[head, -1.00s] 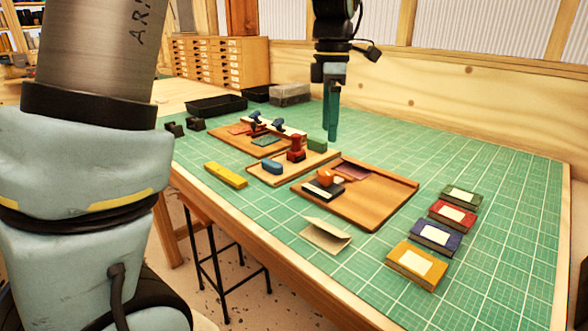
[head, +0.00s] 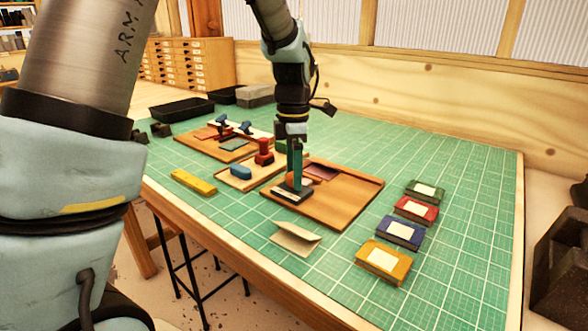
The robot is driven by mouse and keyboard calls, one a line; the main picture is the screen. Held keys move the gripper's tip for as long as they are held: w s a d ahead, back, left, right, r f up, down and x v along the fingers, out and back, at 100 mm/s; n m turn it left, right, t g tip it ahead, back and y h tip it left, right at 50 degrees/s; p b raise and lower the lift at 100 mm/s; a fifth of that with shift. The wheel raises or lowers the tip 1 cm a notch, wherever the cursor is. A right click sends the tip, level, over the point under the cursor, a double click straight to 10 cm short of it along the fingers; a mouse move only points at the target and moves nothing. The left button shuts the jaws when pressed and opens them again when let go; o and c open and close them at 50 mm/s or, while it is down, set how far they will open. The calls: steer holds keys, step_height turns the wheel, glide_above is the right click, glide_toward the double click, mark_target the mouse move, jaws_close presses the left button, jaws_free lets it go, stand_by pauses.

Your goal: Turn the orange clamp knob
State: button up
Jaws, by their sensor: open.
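The orange clamp knob (head: 305,181) sits on a black clamp block (head: 288,195) on the wooden board (head: 340,197) at the centre of the bench. My gripper (head: 296,183) points straight down at the knob, its teal fingers low over the board. The fingers hide part of the knob, so I cannot tell whether they touch it or stand around it. The gripper is open.
Left of the board are a second board with a red stamp (head: 264,152) and a blue block (head: 241,172), and a yellow block (head: 194,182). A folded card (head: 295,238) lies in front. Several coloured boxes stand right, including a yellow one (head: 383,262). The back right mat is clear.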

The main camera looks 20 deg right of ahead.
jaws_close()
stand_by(0.7)
